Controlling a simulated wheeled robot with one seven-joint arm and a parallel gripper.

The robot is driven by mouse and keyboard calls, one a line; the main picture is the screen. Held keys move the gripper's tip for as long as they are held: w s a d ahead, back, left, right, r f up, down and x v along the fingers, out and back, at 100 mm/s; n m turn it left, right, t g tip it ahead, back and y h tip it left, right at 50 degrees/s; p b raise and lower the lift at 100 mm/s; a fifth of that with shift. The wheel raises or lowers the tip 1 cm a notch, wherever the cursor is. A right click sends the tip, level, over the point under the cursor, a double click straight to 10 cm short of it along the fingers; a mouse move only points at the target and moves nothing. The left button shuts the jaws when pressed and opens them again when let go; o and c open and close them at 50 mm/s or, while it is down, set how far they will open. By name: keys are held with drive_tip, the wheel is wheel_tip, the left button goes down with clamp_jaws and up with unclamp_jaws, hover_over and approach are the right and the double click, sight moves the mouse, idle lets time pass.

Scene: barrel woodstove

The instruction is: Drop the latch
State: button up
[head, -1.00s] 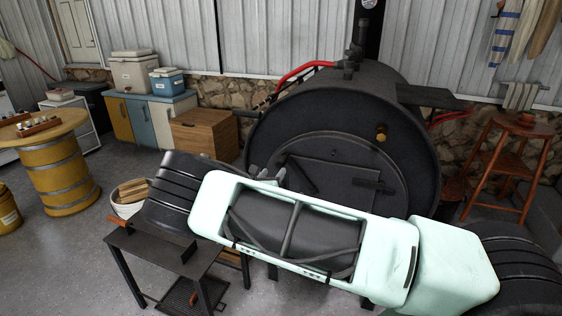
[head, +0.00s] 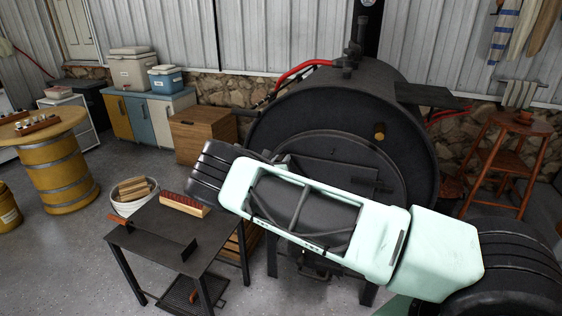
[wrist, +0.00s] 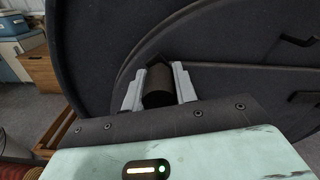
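The dark stove (head: 265,125) has a round front with a flat door (head: 335,172) in it. A dark catch piece (head: 372,182) shows on the door's right side. My gripper (head: 275,157) is at the door's upper left in the head view, with my pale green arm in front. In the wrist view my gripper (wrist: 160,84) has its two grey fingers either side of a dark piece (wrist: 158,88), apparently the latch bar. It nearly fills the gap; whether the fingers press on it, I cannot tell. My arm hides most of the bar in the head view.
A small dark metal table (head: 165,235) with a red-topped block (head: 184,204) stands front left. A bucket of firewood (head: 133,194) is beyond it. A wooden cabinet (head: 203,135) stands left of the stove and a wooden stool (head: 505,160) to its right.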

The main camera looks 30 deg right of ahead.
clamp_jaws()
drive_tip(key=w+a+f+n+b, duration=0.1)
drive_tip(key=w+f+n+b, duration=0.1)
drive_tip(key=f+n+b, duration=0.2)
drive_tip(key=w+a+f+n+b, duration=0.2)
drive_tip(key=f+n+b, duration=0.3)
drive_tip(key=f+b, duration=0.2)
drive_tip(key=shift+w+a+f+n, duration=0.2)
drive_tip(key=shift+a+f+n, duration=0.1)
drive_tip(key=shift+f, duration=0.65)
drive_tip(key=o, duration=0.7)
unclamp_jaws()
drive_tip(key=shift+o, duration=0.2)
